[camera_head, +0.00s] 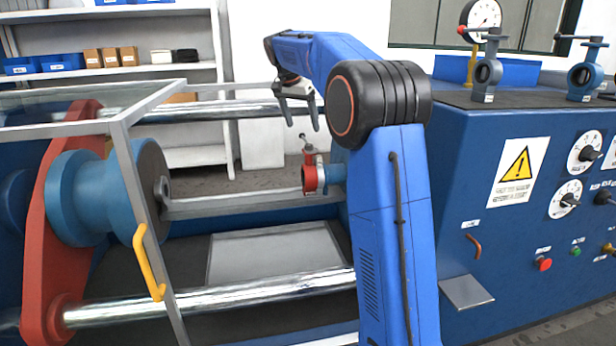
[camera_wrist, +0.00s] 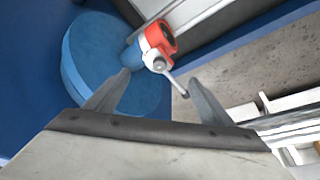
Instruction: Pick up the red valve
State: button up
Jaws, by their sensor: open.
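The red valve (camera_head: 309,178) shows in the head view at the end of a blue pipe stub on the machine, with its stem and small handle pointing up. In the wrist view the red valve (camera_wrist: 160,38) is near the top middle, its grey lever reaching down to the right. My gripper (camera_head: 302,127) is open and empty, above the valve and apart from it. Its two fingers show in the wrist view (camera_wrist: 160,85), with the valve beyond the gap between them. The valve's far side is hidden.
A blue cabinet (camera_head: 465,180) with gauges and other valves on top stands at the right. A glass guard with a grey frame (camera_head: 135,180) and a yellow handle (camera_head: 149,262) is at the left. Steel rods (camera_head: 215,298) cross the machine. Shelves (camera_head: 130,76) stand behind.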

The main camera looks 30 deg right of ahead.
aim_at(308, 145)
jog(key=x, duration=1.1)
jog(key=shift+w+d+f, duration=0.1)
jog(key=shift+w+d, duration=0.05)
jog(key=shift+d, duration=0.05)
jog(key=shift+c, duration=0.6)
jog(key=c, duration=1.5)
grip_shut()
